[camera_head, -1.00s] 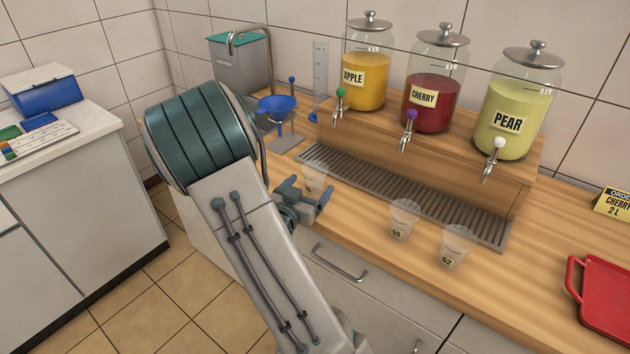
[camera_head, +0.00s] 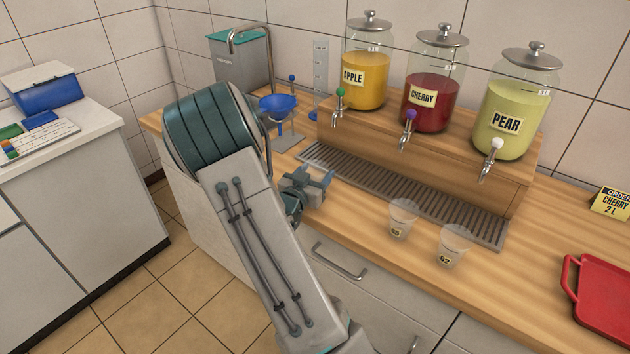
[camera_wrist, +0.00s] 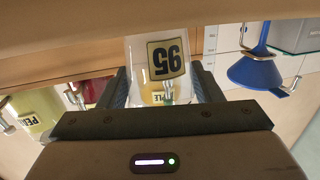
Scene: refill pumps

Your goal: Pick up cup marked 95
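The clear cup marked 95 (camera_wrist: 166,60) shows upside down in the wrist view, between the two fingers of my gripper (camera_wrist: 164,88). The fingers are apart, one on each side of the cup. I cannot tell whether they touch it. In the head view my gripper (camera_head: 316,177) is over the counter's front left part, in front of the drip grate, and hides this cup. Two other clear cups, one marked 62 (camera_head: 452,247) and one with a hard-to-read label (camera_head: 402,219), stand to the right.
Apple (camera_head: 365,78), cherry (camera_head: 430,105) and pear (camera_head: 513,120) dispensers stand on a wooden riser behind the drip grate (camera_head: 400,192). A blue funnel (camera_head: 278,106) on a stand is behind my gripper. A red tray (camera_head: 600,300) lies at the right.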

